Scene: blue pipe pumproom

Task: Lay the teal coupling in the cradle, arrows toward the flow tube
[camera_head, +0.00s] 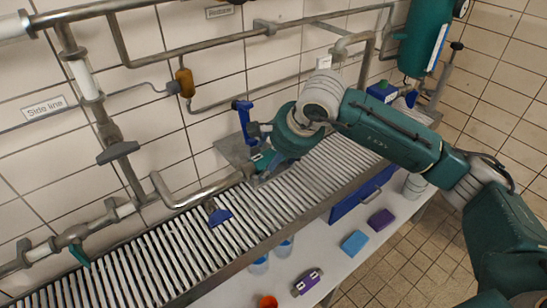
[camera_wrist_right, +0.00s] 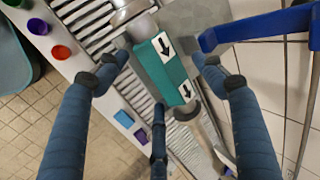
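The teal coupling (camera_wrist_right: 170,70) fills the middle of the right wrist view, with two white labels bearing black arrows that point down in the picture. It lies in line between a grey pipe end (camera_wrist_right: 138,25) and a tan piece (camera_wrist_right: 190,114). In the head view it shows only as a small teal patch (camera_head: 262,160), mostly hidden by my right gripper (camera_head: 268,172). The right gripper's fingers (camera_wrist_right: 160,62) are spread on both sides of the coupling, apart from it. I cannot identify the cradle or the flow tube with certainty. My left gripper is not in view.
A slatted grey conveyor-like rack (camera_head: 215,235) runs below the pipes. A blue handle (camera_head: 243,120) stands close to the gripper, also in the wrist view (camera_wrist_right: 255,25).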

